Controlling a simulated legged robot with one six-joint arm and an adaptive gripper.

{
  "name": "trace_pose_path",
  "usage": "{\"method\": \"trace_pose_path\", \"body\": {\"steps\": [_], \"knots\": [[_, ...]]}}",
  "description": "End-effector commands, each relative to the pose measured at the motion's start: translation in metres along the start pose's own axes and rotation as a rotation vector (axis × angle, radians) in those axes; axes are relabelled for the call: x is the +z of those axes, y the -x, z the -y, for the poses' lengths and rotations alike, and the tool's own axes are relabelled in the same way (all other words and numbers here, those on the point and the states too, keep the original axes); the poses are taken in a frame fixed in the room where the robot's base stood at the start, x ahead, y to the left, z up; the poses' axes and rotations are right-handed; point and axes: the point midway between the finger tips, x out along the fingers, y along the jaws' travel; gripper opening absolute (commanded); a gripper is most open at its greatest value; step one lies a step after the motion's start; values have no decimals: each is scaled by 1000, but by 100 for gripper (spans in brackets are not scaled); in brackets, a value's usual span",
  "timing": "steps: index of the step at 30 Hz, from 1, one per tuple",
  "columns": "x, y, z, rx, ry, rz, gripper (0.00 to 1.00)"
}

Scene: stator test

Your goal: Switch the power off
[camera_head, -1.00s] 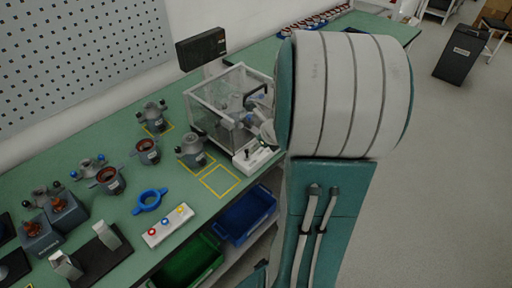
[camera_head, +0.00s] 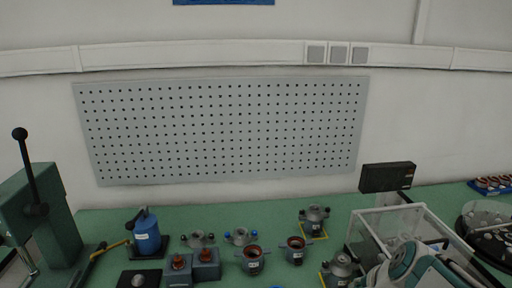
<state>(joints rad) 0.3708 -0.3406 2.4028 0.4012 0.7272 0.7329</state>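The clear-walled test box (camera_head: 385,214) stands on the green bench at the lower right, partly covered by my white and teal arm (camera_head: 415,268). A dark box with a small orange mark (camera_head: 388,177) stands behind it, against the wall. Its front is too dark to read. No power switch can be made out in this view. My gripper does not show; only a part of the arm is in the picture, at the bottom right edge.
Several stators and housings (camera_head: 253,260) stand along the bench. A blue hand pump (camera_head: 146,235) and a green lever press (camera_head: 45,215) are at the left. A pegboard (camera_head: 225,130) hangs on the wall under trunking with sockets (camera_head: 338,53). Bare bench (camera_head: 250,212) shows behind the parts.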

Motion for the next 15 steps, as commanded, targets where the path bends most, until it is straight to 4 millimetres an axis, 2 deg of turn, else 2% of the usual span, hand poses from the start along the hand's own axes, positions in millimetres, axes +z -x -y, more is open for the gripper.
{"method": "trace_pose_path", "body": {"steps": [1, 3, 6, 9, 12, 15], "knots": [[19, 12, -1, 0, 189, -5, 46], [39, 26, -6, 9, 446, -17, 46], [62, 44, -17, 23, 800, -41, 46], [77, 59, -28, 40, 1092, -68, 46], [84, 69, -36, 54, 1284, -92, 46], [87, 72, -40, 65, 1375, -103, 46]]}}
